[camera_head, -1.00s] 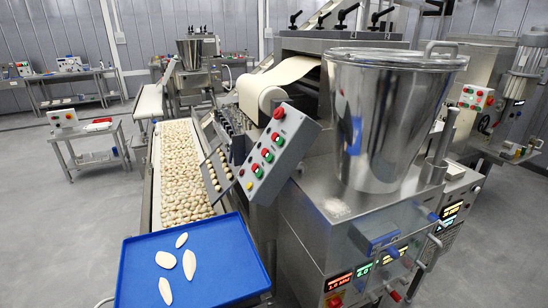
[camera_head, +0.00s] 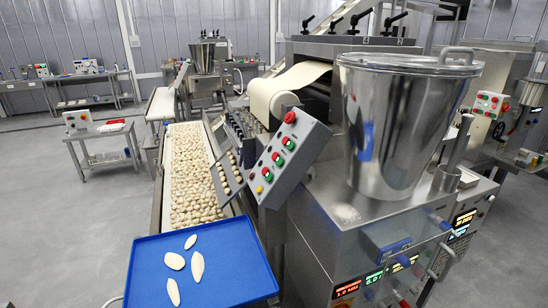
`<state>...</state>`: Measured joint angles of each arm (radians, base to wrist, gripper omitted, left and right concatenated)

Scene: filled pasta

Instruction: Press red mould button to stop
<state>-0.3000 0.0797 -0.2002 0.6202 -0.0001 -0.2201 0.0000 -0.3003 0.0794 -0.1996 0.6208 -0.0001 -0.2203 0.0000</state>
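A tilted grey control panel (camera_head: 290,165) stands at the middle of the head view, on the side of the pasta machine. It carries a red mushroom button (camera_head: 290,117) at its top end. Below that are pairs of smaller red and green buttons (camera_head: 278,158) and a yellow button at the lower end. I cannot read any labels, so I cannot tell which red button is the mould one. Neither of my grippers is in view, and nothing touches the panel.
A blue tray (camera_head: 228,250) with several flat dough pieces sits in front of a conveyor of filled pasta (camera_head: 192,190). A large steel hopper (camera_head: 390,130) stands right of the panel. A dough sheet (camera_head: 290,85) feeds in behind it.

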